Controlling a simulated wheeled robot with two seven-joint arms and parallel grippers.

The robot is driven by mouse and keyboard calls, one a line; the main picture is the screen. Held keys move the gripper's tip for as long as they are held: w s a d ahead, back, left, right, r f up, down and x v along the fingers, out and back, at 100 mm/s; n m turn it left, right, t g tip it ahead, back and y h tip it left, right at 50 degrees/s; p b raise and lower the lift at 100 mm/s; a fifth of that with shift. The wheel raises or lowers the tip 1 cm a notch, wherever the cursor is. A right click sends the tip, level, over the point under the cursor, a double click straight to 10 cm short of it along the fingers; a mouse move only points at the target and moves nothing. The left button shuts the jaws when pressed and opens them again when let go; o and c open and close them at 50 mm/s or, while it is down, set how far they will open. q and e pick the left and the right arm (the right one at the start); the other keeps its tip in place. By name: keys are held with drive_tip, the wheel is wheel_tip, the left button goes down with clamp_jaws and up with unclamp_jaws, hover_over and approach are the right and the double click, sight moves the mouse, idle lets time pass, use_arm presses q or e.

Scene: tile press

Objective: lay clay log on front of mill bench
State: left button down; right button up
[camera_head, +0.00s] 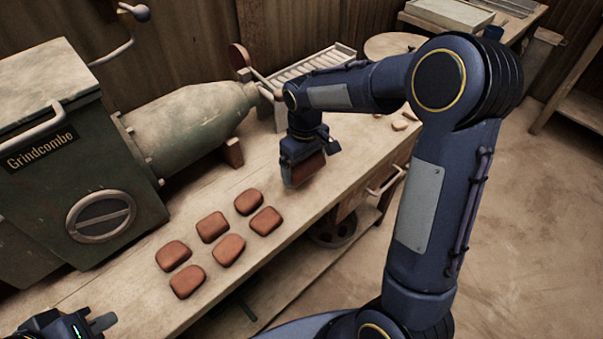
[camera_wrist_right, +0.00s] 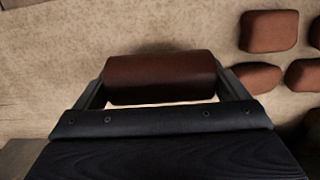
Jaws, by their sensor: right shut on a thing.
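My right gripper (camera_head: 305,172) is over the front part of the mill bench (camera_head: 340,165), to the right of the clay pieces. It is shut on a reddish-brown clay log (camera_wrist_right: 160,77), which lies crosswise between the two fingers in the right wrist view. The log is partly hidden by the gripper in the head view (camera_head: 308,168). I cannot tell whether the log touches the bench top. My left gripper (camera_head: 95,325) is at the bottom left corner in the head view, only partly in frame, with one finger showing.
Several reddish clay pieces (camera_head: 212,227) lie in two rows on the bench, left of my right gripper. A green mill (camera_head: 80,160) with a barrel (camera_head: 190,125) stands behind them. A slatted rack (camera_head: 310,65) stands at the back. Bare bench lies around the right gripper.

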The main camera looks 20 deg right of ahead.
sight(302, 173)
drive_tip(key=shift+w+f, duration=0.6)
drive_tip(key=shift+f, duration=0.15)
drive_tip(key=shift+w+f, duration=0.1)
drive_tip(key=shift+f, duration=1.45)
drive_tip(key=shift+f+b, duration=0.15)
drive_tip(key=shift+b, duration=0.2)
drive_tip(key=o, duration=1)
drive_tip(key=shift+c, duration=0.2)
